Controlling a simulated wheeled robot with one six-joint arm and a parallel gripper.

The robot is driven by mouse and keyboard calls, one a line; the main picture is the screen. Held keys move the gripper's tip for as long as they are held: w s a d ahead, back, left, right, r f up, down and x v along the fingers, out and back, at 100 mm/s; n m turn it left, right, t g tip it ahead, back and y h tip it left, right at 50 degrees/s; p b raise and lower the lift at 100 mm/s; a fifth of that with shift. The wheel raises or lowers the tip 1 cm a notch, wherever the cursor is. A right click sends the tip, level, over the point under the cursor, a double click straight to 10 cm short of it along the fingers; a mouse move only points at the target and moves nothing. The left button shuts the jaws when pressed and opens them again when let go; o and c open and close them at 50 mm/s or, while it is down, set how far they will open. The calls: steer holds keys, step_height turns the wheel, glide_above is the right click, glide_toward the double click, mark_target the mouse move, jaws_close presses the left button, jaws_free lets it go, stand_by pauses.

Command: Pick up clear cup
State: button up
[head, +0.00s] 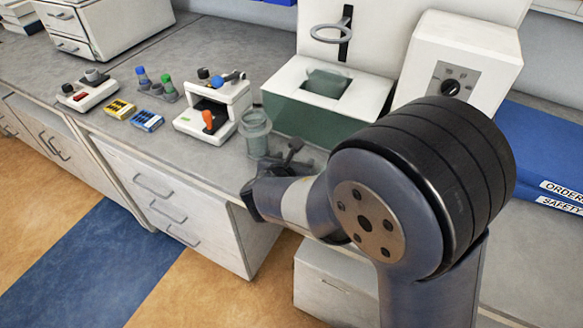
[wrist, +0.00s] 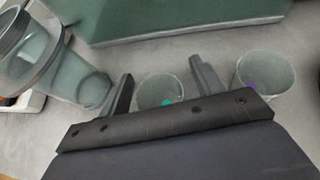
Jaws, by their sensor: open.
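In the wrist view a small clear cup (wrist: 158,88) with a teal spot inside stands on the grey counter. My gripper (wrist: 161,74) is open, with one finger on each side of this cup in the picture. The cup's near part is hidden behind the gripper's dark body, and I cannot tell whether the fingers touch it. A second clear cup (wrist: 265,70) with a purple spot stands to the right, outside the fingers. In the head view my gripper (head: 281,158) is low over the counter's front edge, and my arm hides much of that area.
A taller clear vessel (wrist: 62,70) stands close left of the gripper; it also shows in the head view (head: 256,132). A green-and-white apparatus (head: 330,112) stands behind. A small white device (head: 215,108), racks and blocks sit farther left. Blue binders (head: 545,150) lie right.

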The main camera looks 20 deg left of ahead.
steer(key=shift+c, duration=0.4)
steer(key=c, duration=0.8)
steer(key=shift+r, duration=0.1)
